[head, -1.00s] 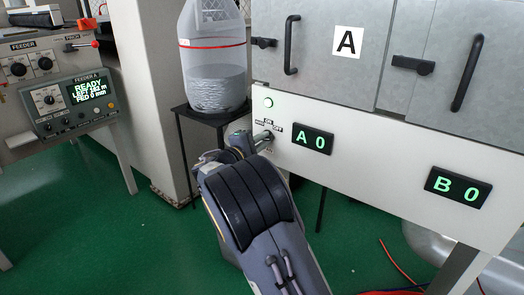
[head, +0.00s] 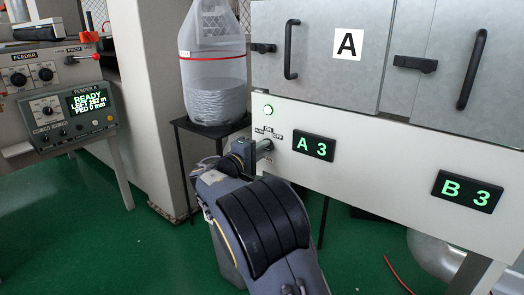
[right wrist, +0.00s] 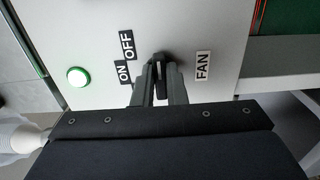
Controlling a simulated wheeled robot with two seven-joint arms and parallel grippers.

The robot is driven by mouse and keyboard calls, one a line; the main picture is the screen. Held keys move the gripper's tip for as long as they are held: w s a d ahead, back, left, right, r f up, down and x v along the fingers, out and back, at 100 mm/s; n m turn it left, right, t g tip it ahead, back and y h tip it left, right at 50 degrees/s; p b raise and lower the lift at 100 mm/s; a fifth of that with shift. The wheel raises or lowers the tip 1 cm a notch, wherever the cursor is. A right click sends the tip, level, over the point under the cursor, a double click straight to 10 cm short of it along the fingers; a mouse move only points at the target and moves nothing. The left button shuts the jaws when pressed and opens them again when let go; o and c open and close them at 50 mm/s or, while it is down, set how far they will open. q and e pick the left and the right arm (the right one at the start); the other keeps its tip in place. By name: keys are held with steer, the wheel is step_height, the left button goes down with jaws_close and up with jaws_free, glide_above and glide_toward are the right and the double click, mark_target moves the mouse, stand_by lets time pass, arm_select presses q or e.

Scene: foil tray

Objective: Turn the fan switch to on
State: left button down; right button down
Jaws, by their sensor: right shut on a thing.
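The fan switch (right wrist: 161,58) is a small dark knob on the white panel, in the right wrist view. The ON label (right wrist: 123,72) and OFF label (right wrist: 127,44) are to its left, and the FAN label (right wrist: 203,66) is to its right. My right gripper (right wrist: 159,82) is shut on the knob, a finger on each side. In the head view my right gripper (head: 258,148) reaches the panel below the ON and OFF markings. The fingers hide much of the knob, so I cannot tell which label it points to. My left gripper is not in view.
A round green lamp (head: 268,111) is lit above the switch. Displays A 3 (head: 314,146) and B 3 (head: 467,191) are to the right. A feeder console (head: 75,118) is farther left.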

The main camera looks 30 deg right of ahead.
steer(key=c, duration=1.5)
jaws_free()
steer(key=shift+o, duration=0.2)
steer(key=p+v, duration=0.1)
steer(key=v, duration=0.7)
steer(key=shift+p, duration=0.4)
